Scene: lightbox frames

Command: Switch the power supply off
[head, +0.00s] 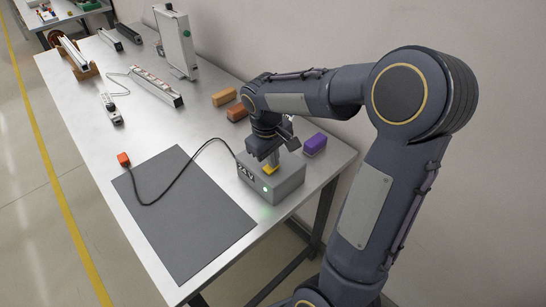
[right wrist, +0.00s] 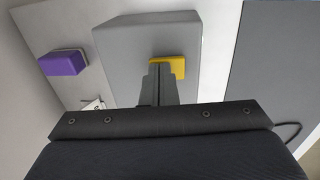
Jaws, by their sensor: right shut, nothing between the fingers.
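The power supply (head: 272,182) is a grey box near the right edge of the table, beside the dark mat. A green light glows on its front face. A yellow switch or button on its top (head: 269,169) is partly hidden by my right gripper (head: 266,158). In the right wrist view the yellow part (right wrist: 178,66) lies just past the shut fingertips (right wrist: 159,68) on the box top (right wrist: 140,45). The fingers are shut and empty, pointing down at it; I cannot tell whether they touch it. My left gripper is not in view.
A purple block (head: 315,145) stands close to the box's right. Orange and brown blocks (head: 224,97), a power strip (head: 156,87) and a tall white panel (head: 175,40) stand farther back.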

